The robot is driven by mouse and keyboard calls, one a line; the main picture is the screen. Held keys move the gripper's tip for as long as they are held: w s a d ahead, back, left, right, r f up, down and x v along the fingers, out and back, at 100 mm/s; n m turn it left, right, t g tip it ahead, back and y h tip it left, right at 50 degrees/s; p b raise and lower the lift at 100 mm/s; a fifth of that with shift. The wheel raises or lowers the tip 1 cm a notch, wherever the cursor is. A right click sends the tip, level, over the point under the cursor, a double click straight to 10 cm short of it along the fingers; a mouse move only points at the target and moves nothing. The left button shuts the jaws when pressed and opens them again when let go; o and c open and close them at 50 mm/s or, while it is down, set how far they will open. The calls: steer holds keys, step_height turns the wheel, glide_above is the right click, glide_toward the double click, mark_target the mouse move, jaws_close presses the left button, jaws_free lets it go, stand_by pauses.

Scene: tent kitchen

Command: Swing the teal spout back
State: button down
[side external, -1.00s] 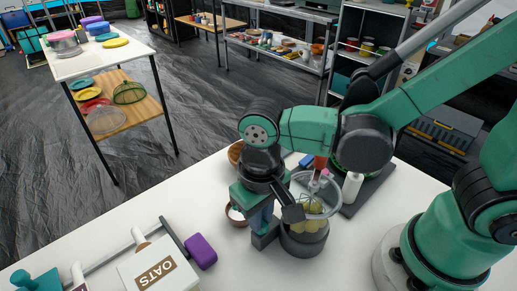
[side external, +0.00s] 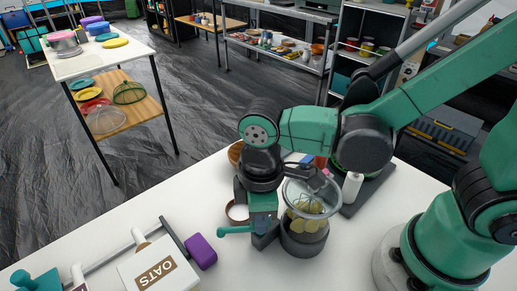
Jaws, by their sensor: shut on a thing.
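The teal spout (side external: 236,229) sticks out to the left, low over the white table, beside the clear-topped grey machine (side external: 302,241) with yellow pieces in its bowl. A grey block (side external: 264,241) stands at the machine's left side, under the spout's inner end. My gripper (side external: 264,222) points down at the inner end of the spout and is shut on it. The fingertips are small and partly hidden, so the exact grip is hard to see.
A brown-rimmed bowl (side external: 237,211) sits just behind the spout. A white bottle (side external: 352,187) stands right of the machine. An oats box (side external: 158,268) and a purple block (side external: 201,251) lie front left. The white table between them and the spout is clear.

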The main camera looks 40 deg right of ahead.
steer(key=n, duration=0.3)
steer(key=shift+n, duration=2.2)
steer(key=c, duration=0.8)
jaws_free()
steer(key=shift+c, duration=0.2)
steer(key=shift+r, duration=2.8)
steer(key=shift+d, duration=0.1)
